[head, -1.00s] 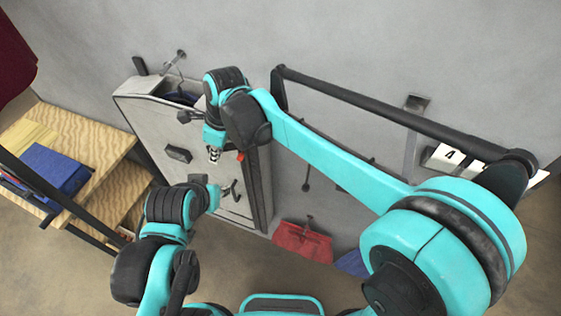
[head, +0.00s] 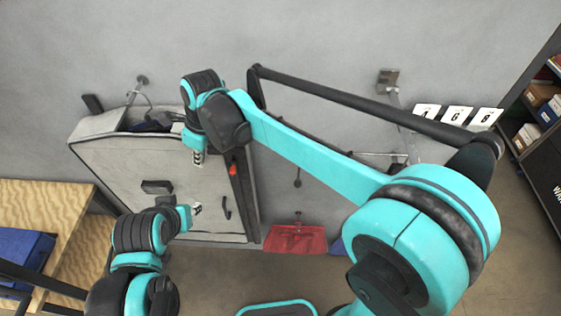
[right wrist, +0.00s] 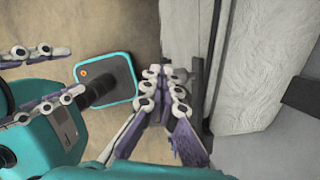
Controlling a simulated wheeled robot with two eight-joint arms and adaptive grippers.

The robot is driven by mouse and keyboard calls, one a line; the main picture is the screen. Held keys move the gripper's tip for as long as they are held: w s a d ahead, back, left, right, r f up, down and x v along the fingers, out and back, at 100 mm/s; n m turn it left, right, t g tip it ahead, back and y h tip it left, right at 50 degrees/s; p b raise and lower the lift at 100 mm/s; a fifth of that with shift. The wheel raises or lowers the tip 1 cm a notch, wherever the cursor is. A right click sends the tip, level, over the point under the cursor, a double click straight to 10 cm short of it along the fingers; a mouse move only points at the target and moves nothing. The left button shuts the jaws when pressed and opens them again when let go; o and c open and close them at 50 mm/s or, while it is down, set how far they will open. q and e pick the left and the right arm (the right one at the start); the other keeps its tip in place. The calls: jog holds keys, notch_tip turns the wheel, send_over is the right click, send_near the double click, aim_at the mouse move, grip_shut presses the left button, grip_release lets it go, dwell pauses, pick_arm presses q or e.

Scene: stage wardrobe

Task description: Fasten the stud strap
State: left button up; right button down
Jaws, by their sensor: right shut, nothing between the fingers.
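I cannot tell which part is the stud strap. My right gripper (head: 198,160) is in front of the case's upper right. In the right wrist view its fingers (right wrist: 164,82) are together and empty, beside a dark strip (right wrist: 199,80) on the case's edge. My left gripper (head: 196,209) is lower, before the case. Its fingers (right wrist: 45,80) are apart in the right wrist view.
A wooden shelf unit (head: 50,200) with a blue item (head: 22,248) stands at the left. A red pouch (head: 296,239) hangs right of the case. White numbered cards (head: 457,116) and a dark shelf (head: 535,115) are at the right.

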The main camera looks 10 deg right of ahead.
jog(key=shift+w+d, duration=0.1)
dwell(0.4)
jog(key=shift+w+d, duration=0.35)
jog(key=shift+w, duration=0.15)
